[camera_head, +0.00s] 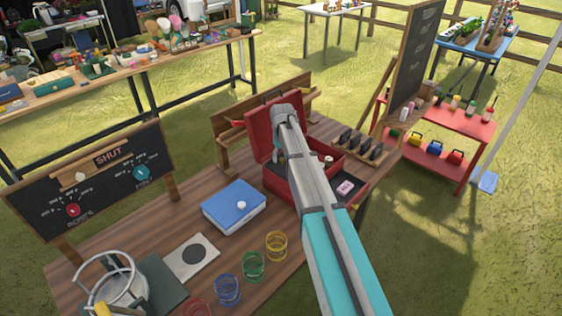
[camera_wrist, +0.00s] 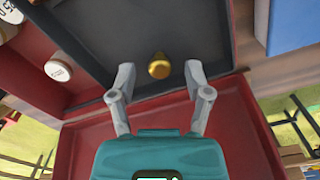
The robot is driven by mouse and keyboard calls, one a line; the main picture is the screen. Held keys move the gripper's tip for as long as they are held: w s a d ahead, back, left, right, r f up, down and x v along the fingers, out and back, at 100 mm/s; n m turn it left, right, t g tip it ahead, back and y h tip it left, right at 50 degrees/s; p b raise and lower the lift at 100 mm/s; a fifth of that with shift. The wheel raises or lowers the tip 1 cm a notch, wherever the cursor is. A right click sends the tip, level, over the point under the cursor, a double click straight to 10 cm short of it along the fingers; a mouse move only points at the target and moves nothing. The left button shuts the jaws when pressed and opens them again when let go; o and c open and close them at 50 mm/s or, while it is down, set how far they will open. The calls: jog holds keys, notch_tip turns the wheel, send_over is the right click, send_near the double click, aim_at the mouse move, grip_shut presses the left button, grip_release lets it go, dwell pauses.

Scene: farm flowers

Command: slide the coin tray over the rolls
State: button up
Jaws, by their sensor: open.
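The red cash box (camera_head: 325,160) stands on the wooden table with its red lid (camera_head: 262,125) raised. In the wrist view a dark grey panel (camera_wrist: 105,40), which looks like the coin tray, lies inside the red walls and carries a round gold knob (camera_wrist: 159,66). My gripper (camera_wrist: 159,73) is open, with one finger on each side of the knob; I cannot tell whether they touch it. White round ends, probably rolls, show at the left (camera_wrist: 58,70) in the wrist view. In the head view my arm hides the gripper and much of the box.
A blue case (camera_head: 234,206) with a white knob lies left of the box. Several coloured glass jars (camera_head: 252,265) stand in front. A row of dark holders (camera_head: 360,145) is behind right, and a chalkboard marked SHUT (camera_head: 95,185) stands at the left.

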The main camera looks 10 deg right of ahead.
jog(key=shift+f, duration=0.15)
grip_shut()
dwell(0.4)
